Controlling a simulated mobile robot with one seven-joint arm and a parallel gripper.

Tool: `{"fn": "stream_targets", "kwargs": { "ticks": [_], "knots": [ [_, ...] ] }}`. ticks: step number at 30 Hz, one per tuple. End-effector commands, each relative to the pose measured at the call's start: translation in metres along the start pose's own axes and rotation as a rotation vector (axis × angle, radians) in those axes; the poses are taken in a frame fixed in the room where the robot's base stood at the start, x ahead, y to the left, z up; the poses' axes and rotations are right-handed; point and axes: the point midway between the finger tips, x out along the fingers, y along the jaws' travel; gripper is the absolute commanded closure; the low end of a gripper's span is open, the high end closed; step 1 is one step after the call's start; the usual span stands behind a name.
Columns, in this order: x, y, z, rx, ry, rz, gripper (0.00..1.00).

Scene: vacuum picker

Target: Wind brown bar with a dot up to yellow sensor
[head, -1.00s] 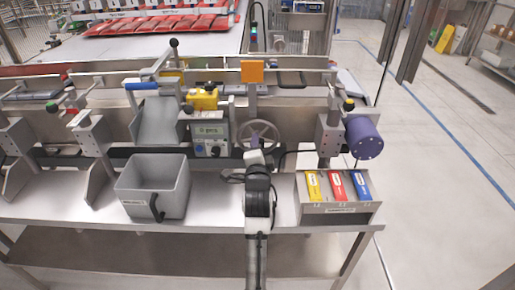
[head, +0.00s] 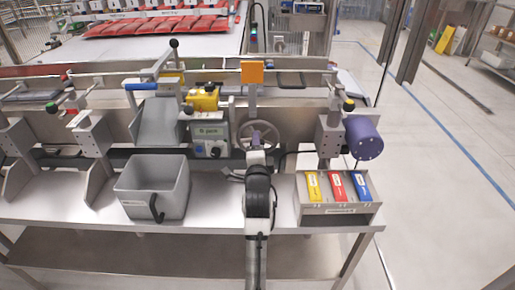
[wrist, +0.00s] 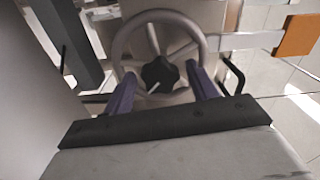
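The grey handwheel (head: 276,132) stands upright at the front of the machine, right of the control box. In the wrist view the wheel (wrist: 160,16) has spokes and a black star knob (wrist: 160,74) at its hub. My gripper (wrist: 161,73) has two purple fingers spread apart on either side of the knob, tips close to the wheel's lower rim. Whether they touch it I cannot tell. A yellow sensor-like block (head: 204,98) sits above the control box (head: 208,138). I cannot make out a brown bar with a dot.
An orange plate (head: 252,72) stands on a post above the wheel. A grey bin (head: 152,190) is left of my arm; a box with yellow, red and blue packs (head: 338,211) is right of it. A purple cylinder (head: 364,137) sticks out at the machine's right end.

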Motion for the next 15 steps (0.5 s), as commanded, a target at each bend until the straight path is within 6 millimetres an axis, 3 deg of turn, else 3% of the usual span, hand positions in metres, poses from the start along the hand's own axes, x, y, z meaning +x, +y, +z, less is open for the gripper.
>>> {"fn": "stream_targets", "kwargs": {
  "ticks": [10, 15],
  "knots": [
    [-0.002, 0.001, 0.0, -0.001, 0.0, 0.0, 0.39],
    [-0.021, 0.002, 0.0, -0.002, 0.0, 0.001, 0.39]
  ]
}}
